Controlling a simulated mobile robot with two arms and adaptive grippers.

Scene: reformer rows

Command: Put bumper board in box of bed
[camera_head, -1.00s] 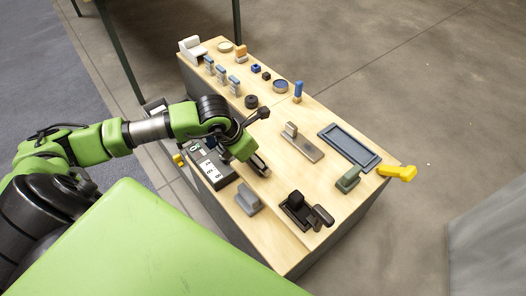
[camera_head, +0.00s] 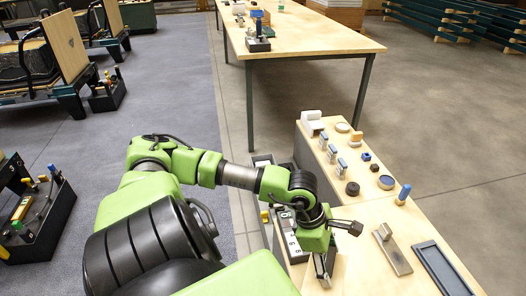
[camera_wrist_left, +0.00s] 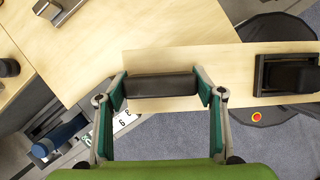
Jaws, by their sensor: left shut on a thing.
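My left gripper (camera_head: 322,268) is shut on a dark grey padded bar, which looks like the bumper board (camera_wrist_left: 162,85); the wrist view shows the bar across between both fingers. The gripper is low over the near left part of the wooden bench (camera_head: 362,235). Whether the bar touches the bench is unclear. At the left are beds (camera_head: 35,62) with upright wooden panels. A dark open box (camera_head: 107,92) with small items stands by one bed, and another such box (camera_head: 38,215) is at the left edge. My right gripper is out of view.
A black unit with white number plates (camera_head: 290,236) lies beside the gripper. A metal piece (camera_head: 391,250) and a blue tray (camera_head: 440,268) lie right of it. A long table (camera_head: 310,38) stands behind. Grey carpet (camera_head: 170,100) between beds and benches is clear.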

